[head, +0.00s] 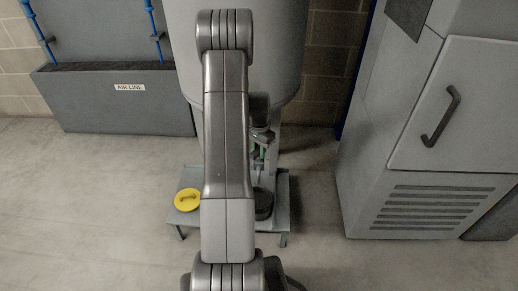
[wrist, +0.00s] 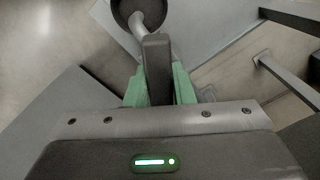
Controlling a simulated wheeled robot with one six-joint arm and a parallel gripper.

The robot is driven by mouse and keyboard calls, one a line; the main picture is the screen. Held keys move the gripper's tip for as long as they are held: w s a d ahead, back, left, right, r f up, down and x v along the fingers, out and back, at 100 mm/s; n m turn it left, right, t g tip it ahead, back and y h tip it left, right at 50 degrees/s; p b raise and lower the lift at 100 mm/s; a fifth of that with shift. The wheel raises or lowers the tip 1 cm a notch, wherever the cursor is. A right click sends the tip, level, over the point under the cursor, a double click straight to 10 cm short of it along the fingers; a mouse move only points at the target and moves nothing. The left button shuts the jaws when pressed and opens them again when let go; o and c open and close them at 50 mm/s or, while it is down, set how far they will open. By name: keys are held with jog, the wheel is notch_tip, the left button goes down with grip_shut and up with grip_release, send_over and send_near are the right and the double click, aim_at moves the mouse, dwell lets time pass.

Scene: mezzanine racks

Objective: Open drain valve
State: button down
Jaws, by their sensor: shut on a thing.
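The drain valve's dark lever (wrist: 158,68) shows in the wrist view, pinched between the green fingers of my gripper (wrist: 159,88). In the head view my gripper (head: 259,152) is below the grey tank (head: 290,60), with a little green showing past my arm. A grey pipe (wrist: 138,28) runs beyond the lever to a dark round thing (wrist: 127,10) in the wrist view. The valve body is mostly hidden by my arm in the head view and by the lever and fingers in the wrist view.
A low grey stand (head: 281,190) under the tank bears a yellow round thing with a handle (head: 188,200) and a dark round thing (head: 264,204). An air line box (head: 115,105) stands left, a grey cabinet (head: 375,170) right. The floor is open on both sides.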

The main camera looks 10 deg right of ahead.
jog(key=n+p, duration=0.1)
jog(key=n, duration=0.6)
dwell(0.6)
jog(key=c, duration=1.2)
grip_release()
jog(key=shift+c, duration=0.2)
notch_tip(320, 180, up, 14)
jog(key=p, duration=0.3)
jog(key=shift+f, duration=0.15)
notch_tip(320, 180, down, 14)
jog(key=b, duration=0.3)
